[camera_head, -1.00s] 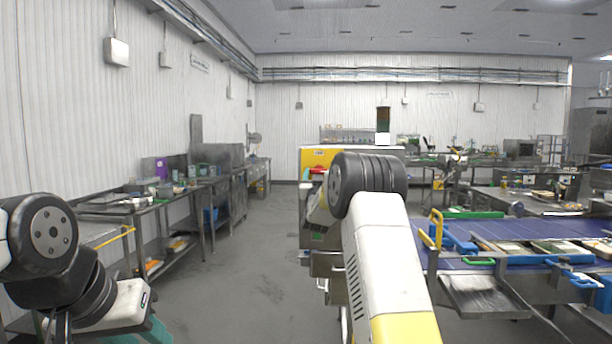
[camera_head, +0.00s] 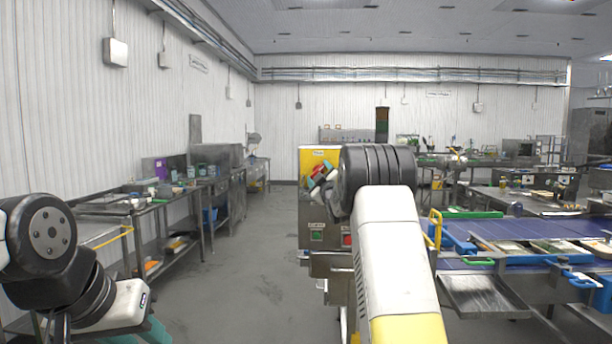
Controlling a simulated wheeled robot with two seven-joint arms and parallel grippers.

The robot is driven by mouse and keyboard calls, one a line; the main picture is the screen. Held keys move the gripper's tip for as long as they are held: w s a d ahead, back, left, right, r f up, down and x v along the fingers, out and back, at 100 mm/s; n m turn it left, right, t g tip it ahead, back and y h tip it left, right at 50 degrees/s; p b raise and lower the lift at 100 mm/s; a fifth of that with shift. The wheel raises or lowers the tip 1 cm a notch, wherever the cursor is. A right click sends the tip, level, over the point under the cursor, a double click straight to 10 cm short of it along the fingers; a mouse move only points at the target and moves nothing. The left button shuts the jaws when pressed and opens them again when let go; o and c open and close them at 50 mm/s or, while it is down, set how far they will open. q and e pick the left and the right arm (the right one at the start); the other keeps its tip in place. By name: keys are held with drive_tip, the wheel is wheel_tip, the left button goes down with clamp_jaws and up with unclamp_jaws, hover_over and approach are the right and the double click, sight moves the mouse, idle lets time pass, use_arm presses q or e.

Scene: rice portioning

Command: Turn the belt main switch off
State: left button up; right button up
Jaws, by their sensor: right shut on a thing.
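The belt control cabinet (camera_head: 318,156) has a yellow upper panel and stands ahead of me, partly hidden by my right arm. On its lower grey face are a green button (camera_head: 316,237) and a red button (camera_head: 347,240). My right gripper (camera_head: 317,180) is at the yellow panel, small and partly covered by my arm's black joint. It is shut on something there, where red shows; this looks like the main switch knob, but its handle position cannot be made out.
A blue conveyor belt (camera_head: 470,262) with food trays runs to the right of my right arm, with a metal chute (camera_head: 485,293) in front. Steel tables (camera_head: 120,208) line the left wall. The grey floor (camera_head: 245,270) between is clear.

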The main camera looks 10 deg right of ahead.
drive_tip(key=shift+r+n+g+y, duration=0.1)
drive_tip(key=shift+n+g+y, duration=0.35)
drive_tip(key=shift+n, duration=1.15)
drive_tip(key=shift+r+n+g+y, duration=0.1)
drive_tip(key=shift+n+g+y, duration=0.2)
drive_tip(key=shift+n+g, duration=0.85)
drive_tip(key=shift+n+g+y, duration=0.1)
drive_tip(key=shift+n+y, duration=0.25)
drive_tip(key=shift+n, duration=1.7)
drive_tip(key=o, duration=1.1)
drive_tip(key=shift+s, duration=0.1)
drive_tip(key=s, duration=0.7)
drive_tip(key=shift+s+d, duration=0.3)
drive_tip(key=shift+d, duration=0.1)
